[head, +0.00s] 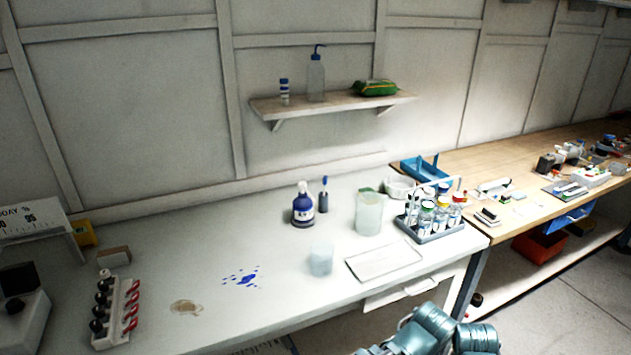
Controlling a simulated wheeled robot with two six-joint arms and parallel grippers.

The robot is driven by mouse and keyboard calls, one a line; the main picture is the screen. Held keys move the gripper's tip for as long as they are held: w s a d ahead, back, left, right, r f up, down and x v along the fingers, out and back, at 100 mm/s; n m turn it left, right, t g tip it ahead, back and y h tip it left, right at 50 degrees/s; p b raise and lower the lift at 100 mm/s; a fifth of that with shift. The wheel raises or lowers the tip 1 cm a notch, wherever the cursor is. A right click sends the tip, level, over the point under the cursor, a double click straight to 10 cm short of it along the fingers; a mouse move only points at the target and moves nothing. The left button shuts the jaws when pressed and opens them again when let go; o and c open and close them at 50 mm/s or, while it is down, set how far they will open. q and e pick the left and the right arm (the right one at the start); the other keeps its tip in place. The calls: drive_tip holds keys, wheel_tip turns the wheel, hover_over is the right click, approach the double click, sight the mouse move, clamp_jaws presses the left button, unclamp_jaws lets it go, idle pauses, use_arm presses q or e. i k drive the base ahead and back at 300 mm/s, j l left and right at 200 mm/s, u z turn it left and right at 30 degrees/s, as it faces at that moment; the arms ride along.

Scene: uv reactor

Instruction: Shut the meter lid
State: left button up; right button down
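A white box-shaped device (28,322) stands at the lower left edge of the white bench, partly cut off by the picture. It has a dark upright panel (19,279) at its back and a round black part on top. It may be the meter with its lid raised, but I cannot tell for sure. Neither of my grippers' fingers is in view.
Near the device stand a rack (118,312) of black-capped and red items, and a sign board (32,232). Blue spots (246,279) and a brown stain (186,307) mark the bench. A beaker (321,259), a tray (384,262) and a bottle rack (432,235) stand further right.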

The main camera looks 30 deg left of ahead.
sight(21, 279)
drive_tip(key=u, duration=3.1)
